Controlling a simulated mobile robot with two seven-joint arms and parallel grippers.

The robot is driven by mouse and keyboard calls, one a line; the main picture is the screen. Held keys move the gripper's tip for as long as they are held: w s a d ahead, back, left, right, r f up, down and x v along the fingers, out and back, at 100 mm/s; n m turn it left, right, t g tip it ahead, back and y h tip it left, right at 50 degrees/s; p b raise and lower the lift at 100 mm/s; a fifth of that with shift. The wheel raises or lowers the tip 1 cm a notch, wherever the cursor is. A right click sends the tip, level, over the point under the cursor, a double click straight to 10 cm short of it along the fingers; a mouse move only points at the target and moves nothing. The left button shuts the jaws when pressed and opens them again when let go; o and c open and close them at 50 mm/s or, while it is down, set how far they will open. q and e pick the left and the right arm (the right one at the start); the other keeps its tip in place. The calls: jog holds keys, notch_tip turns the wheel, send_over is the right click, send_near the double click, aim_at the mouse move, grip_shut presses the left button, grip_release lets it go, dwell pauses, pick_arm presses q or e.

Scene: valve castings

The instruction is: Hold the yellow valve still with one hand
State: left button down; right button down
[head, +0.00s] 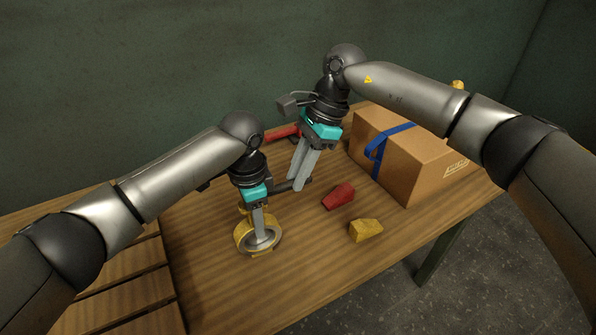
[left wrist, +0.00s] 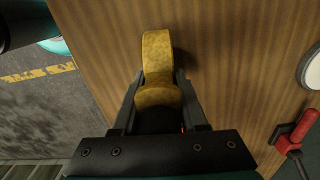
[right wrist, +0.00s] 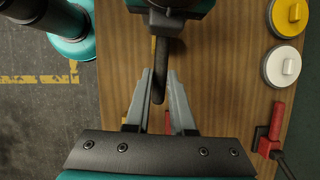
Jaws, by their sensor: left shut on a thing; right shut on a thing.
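The yellow valve (head: 242,236), with a pale metal ring, sits on the wooden table in the head view. My left gripper (head: 262,236) comes down onto it and is shut on it. In the left wrist view the valve's yellow body (left wrist: 158,52) lies between the fingers. My right gripper (head: 298,186) is close by, up and to the right, shut on a dark bar (head: 282,187). In the right wrist view the bar (right wrist: 158,78) runs down between the fingers. Its joint with the valve is hidden by my left gripper.
A cardboard box (head: 425,160) with a blue strap stands at right. A red block (head: 338,195) and a yellow block (head: 366,231) lie near it. A red tool (head: 281,132) lies behind my grippers. The right wrist view shows yellow (right wrist: 289,16) and white (right wrist: 281,67) discs.

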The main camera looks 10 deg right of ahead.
dwell(0.8)
jog(key=shift+s+m+t, duration=0.55)
jog(key=shift+s+m, duration=0.65)
jog(key=shift+m, duration=0.3)
jog(key=shift+s+m+t, duration=0.55)
jog(key=shift+s+m, duration=0.6)
jog(key=shift+m, duration=0.35)
jog(key=c, duration=0.8)
grip_release()
jog(key=shift+o, duration=0.2)
jog(key=v, duration=1.2)
